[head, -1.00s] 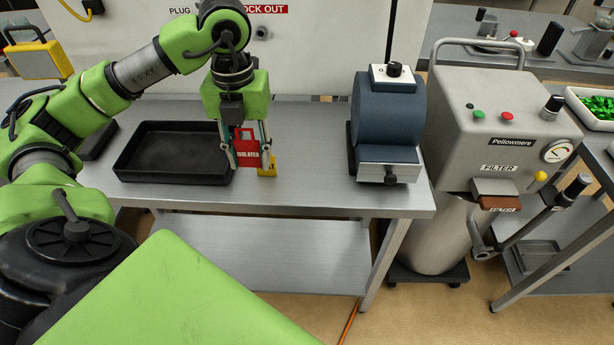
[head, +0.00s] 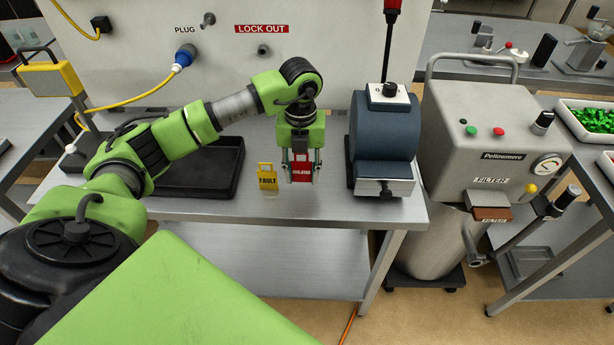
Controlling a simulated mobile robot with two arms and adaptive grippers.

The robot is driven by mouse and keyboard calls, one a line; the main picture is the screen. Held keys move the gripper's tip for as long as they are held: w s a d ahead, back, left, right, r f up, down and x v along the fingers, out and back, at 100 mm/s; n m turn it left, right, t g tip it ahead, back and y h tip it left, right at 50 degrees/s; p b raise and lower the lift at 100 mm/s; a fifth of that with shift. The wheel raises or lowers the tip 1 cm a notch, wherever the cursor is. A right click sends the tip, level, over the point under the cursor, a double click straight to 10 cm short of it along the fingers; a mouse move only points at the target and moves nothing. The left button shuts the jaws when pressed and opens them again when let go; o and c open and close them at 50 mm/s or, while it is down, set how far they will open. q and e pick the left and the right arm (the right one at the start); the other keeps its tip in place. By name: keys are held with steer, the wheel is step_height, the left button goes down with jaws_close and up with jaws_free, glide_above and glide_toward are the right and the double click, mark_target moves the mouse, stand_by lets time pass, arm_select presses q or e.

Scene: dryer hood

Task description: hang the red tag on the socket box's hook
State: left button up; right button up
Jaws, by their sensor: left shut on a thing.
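The red tag (head: 302,173), with white lettering, is held upright between the fingers of my left gripper (head: 301,180). This gripper is shut on it, just above the metal bench, and its fingers cover the tag's sides. A yellow FAULT tag (head: 267,177) stands on the bench to its left. The back panel (head: 335,60) carries PLUG and LOCK OUT labels. A grey peg (head: 208,20) sits beside PLUG and a round grey fitting (head: 263,51) below LOCK OUT. I cannot tell which part is the socket box's hook. My right gripper is not in view.
A blue cylindrical unit (head: 383,135) stands close to the right of the held tag. A black tray (head: 205,168) lies to the left, partly behind my arm. A blue plug (head: 185,56) on a yellow cable hangs at the panel. The grey filter machine (head: 480,125) stands farther right.

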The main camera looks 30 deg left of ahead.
mark_target(307, 191)
arm_select(q)
steer(key=shift+w+d+f, duration=0.15)
steer(key=shift+w+f, duration=0.25)
steer(key=shift+f, duration=0.1)
steer(key=f+p, duration=0.2)
steer(key=shift+w+d+f+p, duration=0.15)
steer(key=shift+w+f+p, duration=0.15)
steer(key=shift+w+f, duration=0.1)
steer(key=shift+f, duration=0.3)
steer(key=shift+s+f, duration=0.1)
steer(key=shift+f+b, duration=0.3)
steer(key=o, duration=0.8)
steer(key=shift+r, duration=0.1)
steer(key=shift+r, duration=0.1)
